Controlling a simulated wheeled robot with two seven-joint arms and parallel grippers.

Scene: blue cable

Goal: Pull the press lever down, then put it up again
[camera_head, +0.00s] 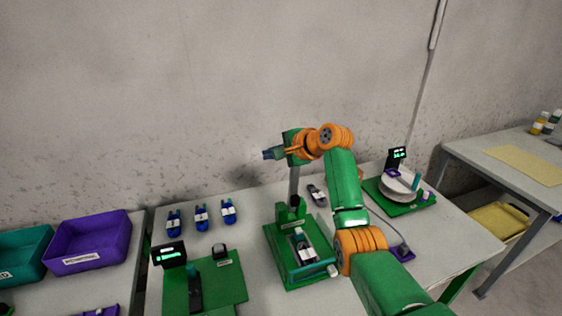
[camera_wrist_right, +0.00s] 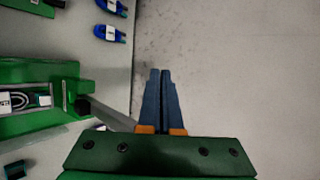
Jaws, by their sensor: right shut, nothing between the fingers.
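The green press (camera_head: 290,262) stands on the middle table, with a white-labelled coiled item (camera_head: 303,246) in its bed. Its grey lever (camera_head: 294,184) stands about upright at the back of the press; its top end is hidden by my right gripper. My right gripper (camera_head: 270,153) is high above the press, its blue fingers pointing left. In the wrist view, the fingers (camera_wrist_right: 162,98) are shut together with nothing between them. The lever (camera_wrist_right: 108,115) runs from the press (camera_wrist_right: 60,85) to behind the gripper body there; I cannot tell whether they touch. My left gripper is not in view.
Several blue cables (camera_head: 200,214) lie left of the press. A green fixture with a small screen (camera_head: 169,253) stands front left, and a scale-like device (camera_head: 402,187) at right. A purple bin (camera_head: 90,242) is far left. The wall is close behind.

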